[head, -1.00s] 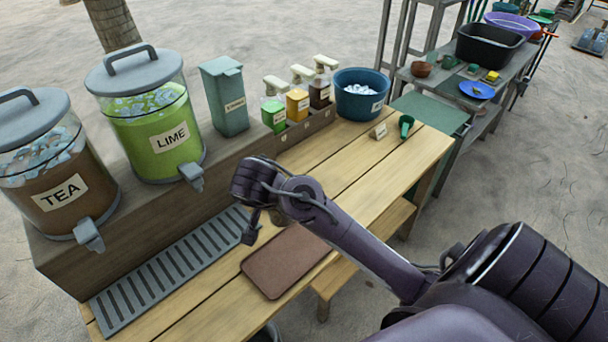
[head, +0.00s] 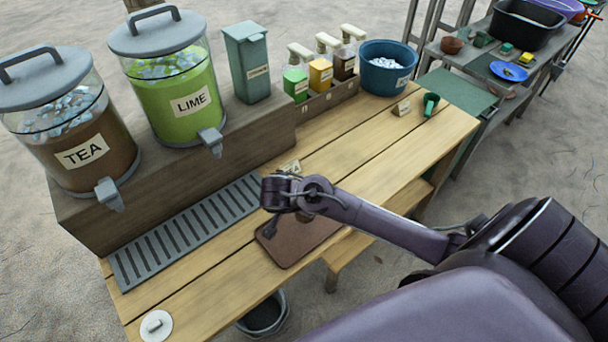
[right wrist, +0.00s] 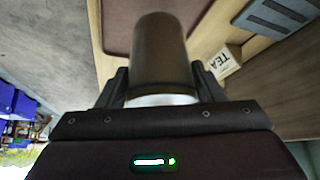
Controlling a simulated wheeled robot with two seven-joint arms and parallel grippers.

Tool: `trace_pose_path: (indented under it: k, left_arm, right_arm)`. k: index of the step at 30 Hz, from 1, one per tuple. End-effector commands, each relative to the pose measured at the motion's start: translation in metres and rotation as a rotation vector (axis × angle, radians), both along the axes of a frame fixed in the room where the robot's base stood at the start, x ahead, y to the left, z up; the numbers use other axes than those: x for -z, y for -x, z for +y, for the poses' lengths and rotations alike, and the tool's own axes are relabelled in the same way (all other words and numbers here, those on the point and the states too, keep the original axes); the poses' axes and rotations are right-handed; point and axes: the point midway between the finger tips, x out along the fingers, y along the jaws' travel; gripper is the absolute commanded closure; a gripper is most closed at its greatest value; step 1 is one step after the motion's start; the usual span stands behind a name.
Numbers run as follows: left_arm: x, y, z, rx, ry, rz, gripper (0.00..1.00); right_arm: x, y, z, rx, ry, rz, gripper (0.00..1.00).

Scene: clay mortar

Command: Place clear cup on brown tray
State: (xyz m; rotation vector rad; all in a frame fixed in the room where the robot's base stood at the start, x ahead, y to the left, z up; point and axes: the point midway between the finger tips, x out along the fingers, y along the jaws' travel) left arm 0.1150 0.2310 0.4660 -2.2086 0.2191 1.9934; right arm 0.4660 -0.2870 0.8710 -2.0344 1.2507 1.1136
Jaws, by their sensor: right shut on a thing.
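The brown tray (head: 305,242) lies flat on the wooden table, partly covered by my right arm in the head view. It also shows at the top of the right wrist view (right wrist: 117,22). My right gripper (right wrist: 160,88) is shut on the clear cup (right wrist: 160,50), which looks dark brown, as if filled, with a pale end between the fingers. In the head view my right gripper (head: 272,226) is by the tray's left corner; the cup is hidden there. I cannot tell its height above the tray. My left gripper is not in view.
A slotted grey drip grate (head: 190,232) lies below the tea (head: 80,130) and lime (head: 180,95) dispensers. A small TEA sign (right wrist: 222,62) stands close to the cup. A white disc (head: 156,325) lies at the table's near end.

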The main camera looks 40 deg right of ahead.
Motion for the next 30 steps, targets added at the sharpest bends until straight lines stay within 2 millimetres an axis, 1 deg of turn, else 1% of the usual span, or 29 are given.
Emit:
trace_pose_path:
  k: [6,8,10,17,21,22,26,27,30]
  left_arm:
    - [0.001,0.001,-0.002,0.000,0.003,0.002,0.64]
    - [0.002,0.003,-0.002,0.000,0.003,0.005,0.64]
    - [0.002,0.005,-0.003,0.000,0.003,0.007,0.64]
    - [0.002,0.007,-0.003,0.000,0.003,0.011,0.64]
    - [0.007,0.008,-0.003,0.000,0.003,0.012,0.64]
    - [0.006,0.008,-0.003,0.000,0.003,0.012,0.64]
    - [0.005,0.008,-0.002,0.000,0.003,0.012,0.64]
    - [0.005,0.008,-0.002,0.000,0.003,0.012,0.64]
    - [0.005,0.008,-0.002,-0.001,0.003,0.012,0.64]
  right_arm:
    - [0.031,0.000,-0.001,0.001,0.004,0.001,0.77]
    - [0.037,0.000,-0.001,0.000,0.003,0.000,0.77]
    - [0.040,0.000,-0.001,0.001,0.002,-0.001,0.77]
    - [0.040,0.000,-0.001,0.001,0.001,0.000,0.77]
    - [0.045,0.000,-0.001,0.002,0.001,-0.001,0.77]
    - [0.045,0.001,-0.001,0.002,0.001,0.001,0.36]
    - [0.044,0.001,-0.001,0.001,0.001,0.002,0.19]
    - [0.044,0.001,-0.001,0.001,0.001,0.002,0.17]
    - [0.044,0.001,-0.001,0.001,0.001,0.002,0.17]
